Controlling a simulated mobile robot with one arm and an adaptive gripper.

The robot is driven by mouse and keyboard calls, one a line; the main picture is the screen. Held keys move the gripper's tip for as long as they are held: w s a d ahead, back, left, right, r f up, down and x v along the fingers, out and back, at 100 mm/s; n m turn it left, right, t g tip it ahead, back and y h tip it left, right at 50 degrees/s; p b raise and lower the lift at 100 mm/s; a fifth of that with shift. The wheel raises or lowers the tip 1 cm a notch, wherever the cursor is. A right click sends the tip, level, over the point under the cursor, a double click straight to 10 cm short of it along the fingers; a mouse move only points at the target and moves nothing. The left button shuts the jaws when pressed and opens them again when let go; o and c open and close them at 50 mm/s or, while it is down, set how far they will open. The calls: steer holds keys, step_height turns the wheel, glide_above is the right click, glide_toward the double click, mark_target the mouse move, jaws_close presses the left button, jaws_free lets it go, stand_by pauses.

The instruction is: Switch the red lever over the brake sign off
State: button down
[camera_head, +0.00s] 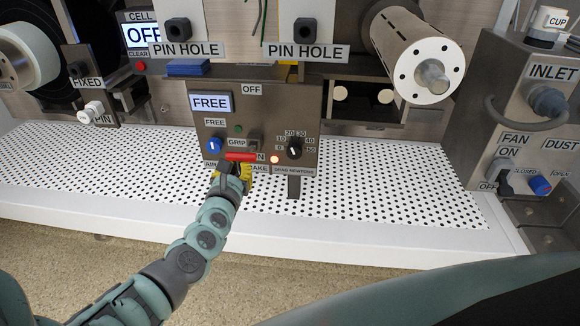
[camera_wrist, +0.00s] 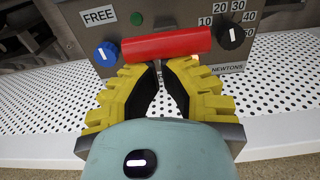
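The red lever (camera_head: 240,157) is a horizontal bar on the front of the grey control panel, lying across its lower middle. It spans the top middle of the wrist view (camera_wrist: 165,44). The brake sign (camera_head: 260,168) is just below it, partly covered, with only its last letters readable. My gripper (camera_head: 240,172) is right under the lever, close to the panel. In the wrist view its yellow fingers with black pads (camera_wrist: 162,66) come near each other at the lever's lower edge, with a narrow gap between the pads. Whether the tips touch or grip the lever is unclear.
The panel display (camera_head: 210,103) reads FREE. A blue knob (camera_head: 214,145) sits left of the lever, a black dial (camera_head: 294,147) right, and a lit orange lamp (camera_head: 275,159) near its right end. The white perforated bench top (camera_head: 390,190) is clear below the panel.

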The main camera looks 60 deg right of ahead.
mark_target(238, 154)
step_height(238, 154, up, 3)
steer(key=y+p, duration=0.1)
steer(key=p, duration=0.3)
steer(key=shift+w+d+f+p, duration=0.1)
steer(key=shift+w+f+p, duration=0.1)
steer(key=shift+p, duration=0.2)
steer(key=r+y+p, duration=0.1)
steer(key=p, duration=0.3)
steer(key=d+r+g+y+p, duration=0.1)
steer(key=p, duration=0.3)
steer(key=shift+g, duration=0.3)
steer(key=p, duration=0.1)
steer(key=r+y+p, duration=0.1)
steer(key=p, duration=0.1)
steer(key=shift+w+d+p, duration=0.25)
steer(key=shift+w+p, duration=0.05)
steer(key=w+d+r+g+y+p, duration=0.1)
steer(key=w+d+r+y+p, duration=0.1)
steer(key=w+d+r+p, duration=0.1)
steer(key=shift+d+r, duration=0.5)
steer(key=shift+d, duration=0.85)
